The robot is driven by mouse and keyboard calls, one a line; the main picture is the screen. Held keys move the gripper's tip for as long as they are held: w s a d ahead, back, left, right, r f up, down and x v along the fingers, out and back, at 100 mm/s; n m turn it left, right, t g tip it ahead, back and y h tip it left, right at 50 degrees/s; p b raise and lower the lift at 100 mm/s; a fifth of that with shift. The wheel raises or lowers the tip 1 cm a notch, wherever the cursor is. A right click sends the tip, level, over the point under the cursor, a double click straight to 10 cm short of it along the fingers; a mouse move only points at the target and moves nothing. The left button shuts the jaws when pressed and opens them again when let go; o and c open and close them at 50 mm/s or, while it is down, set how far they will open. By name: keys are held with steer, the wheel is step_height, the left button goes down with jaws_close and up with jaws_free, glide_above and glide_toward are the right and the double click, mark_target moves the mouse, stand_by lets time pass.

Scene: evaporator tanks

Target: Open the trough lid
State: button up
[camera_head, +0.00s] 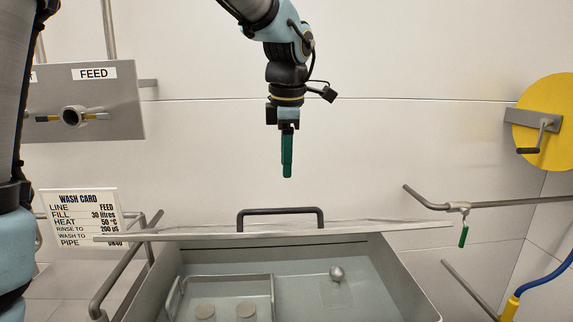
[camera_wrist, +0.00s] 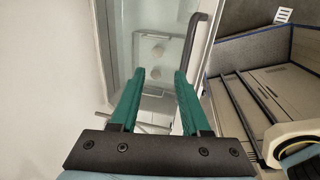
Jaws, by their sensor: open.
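The grey trough (camera_head: 400,285) stands low in front in the head view, its inside visible. A pale strip-like edge (camera_head: 350,231) runs across its far side with a dark bar handle (camera_head: 280,211) above it. I cannot tell whether a clear lid covers the trough. In the wrist view the handle (camera_wrist: 194,45) shows beyond and right of my fingers. My gripper (camera_head: 287,175) points down above the handle, apart from it. Its green fingers look edge-on in the head view; in the wrist view my gripper (camera_wrist: 161,75) is open with nothing held between the fingers.
Inside the trough are two round discs (camera_head: 205,311) and a metal ball (camera_head: 337,273). A wash card (camera_head: 85,218) and FEED panel (camera_head: 85,104) are at left. A pipe with a green-handled valve (camera_head: 463,237) and a yellow disc crank (camera_head: 541,124) are at right.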

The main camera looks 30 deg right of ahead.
steer(key=shift+w+d+r, duration=0.1)
steer(key=shift+w+r, duration=0.05)
steer(key=shift+r, duration=0.3)
steer(key=shift+w+d+r, duration=0.1)
steer(key=shift+r, duration=0.35)
steer(key=shift+c, duration=0.4)
